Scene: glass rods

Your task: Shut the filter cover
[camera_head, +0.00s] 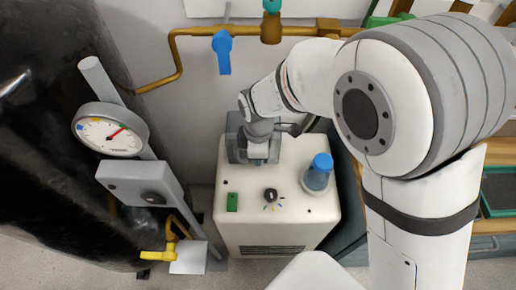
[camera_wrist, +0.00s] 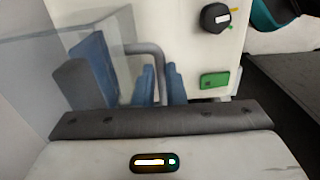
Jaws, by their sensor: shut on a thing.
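The filter cover (camera_head: 236,146) is a clear, greyish box-like piece at the back left of the white cabinet's top. In the wrist view its clear panel (camera_wrist: 50,75) fills the left side, with part of my blue fingers seen behind or through it. How far the cover is open I cannot tell. A grey bent handle bar (camera_wrist: 148,48) runs down between the blue finger pads. My gripper (camera_head: 257,155) is at the cover, and its fingers (camera_wrist: 160,88) are closed around the handle bar. The exact contact is partly hidden by the fingers.
A pressure gauge (camera_head: 110,130) stands left. A brass pipe (camera_head: 185,33) with a blue valve handle (camera_head: 222,52) runs behind.

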